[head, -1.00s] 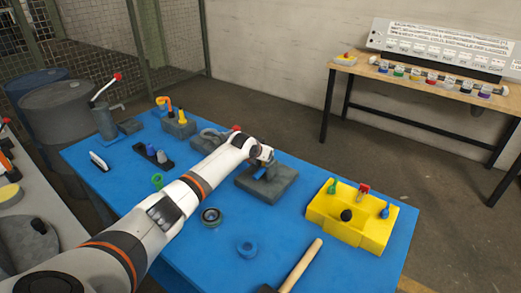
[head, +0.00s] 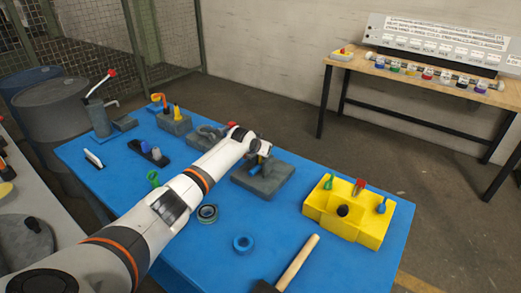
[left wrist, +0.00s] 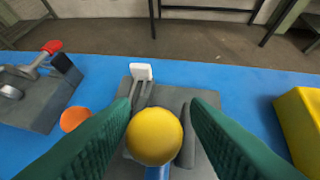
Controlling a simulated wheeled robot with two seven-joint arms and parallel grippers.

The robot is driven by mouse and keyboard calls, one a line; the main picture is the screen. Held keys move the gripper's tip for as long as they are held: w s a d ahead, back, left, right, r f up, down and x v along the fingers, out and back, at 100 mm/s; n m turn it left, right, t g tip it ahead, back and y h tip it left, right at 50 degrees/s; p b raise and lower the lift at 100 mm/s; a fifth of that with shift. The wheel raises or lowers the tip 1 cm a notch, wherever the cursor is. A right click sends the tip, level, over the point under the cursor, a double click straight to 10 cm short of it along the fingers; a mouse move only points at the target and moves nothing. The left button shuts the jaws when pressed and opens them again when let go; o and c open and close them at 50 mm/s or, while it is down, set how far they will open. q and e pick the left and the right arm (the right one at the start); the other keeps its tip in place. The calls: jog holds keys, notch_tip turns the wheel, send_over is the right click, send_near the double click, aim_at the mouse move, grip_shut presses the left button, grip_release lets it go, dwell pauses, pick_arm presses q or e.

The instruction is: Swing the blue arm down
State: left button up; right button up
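The blue arm (head: 254,170) rises from a grey block (head: 276,183) on the blue table, partly hidden by my left gripper (head: 264,152). In the left wrist view a yellow ball knob (left wrist: 154,137) sits at the top of the blue arm (left wrist: 157,173), with the grey block (left wrist: 205,100) below. The green fingers of my left gripper (left wrist: 160,104) are open on either side of the knob. The left finger is close to it; a gap shows on the right. Whether either finger touches cannot be told. My right gripper is not in view.
A yellow block (head: 343,222) with small knobs stands to the right. A hammer (head: 297,262), a blue ring (head: 243,244) and a dark roll (head: 207,213) lie at the front. A block with a red-ended lever (head: 100,115) stands at the far left.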

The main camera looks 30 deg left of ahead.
pick_arm(q)
jog(key=shift+o, duration=0.3)
jog(key=shift+w+f, duration=0.1)
jog(key=shift+s+r, duration=0.45)
jog(key=shift+s, duration=0.05)
jog(key=v, duration=1)
jog(key=shift+s+r+b, duration=0.25)
jog(key=shift+b, duration=0.05)
jog(key=shift+d+f, duration=0.1)
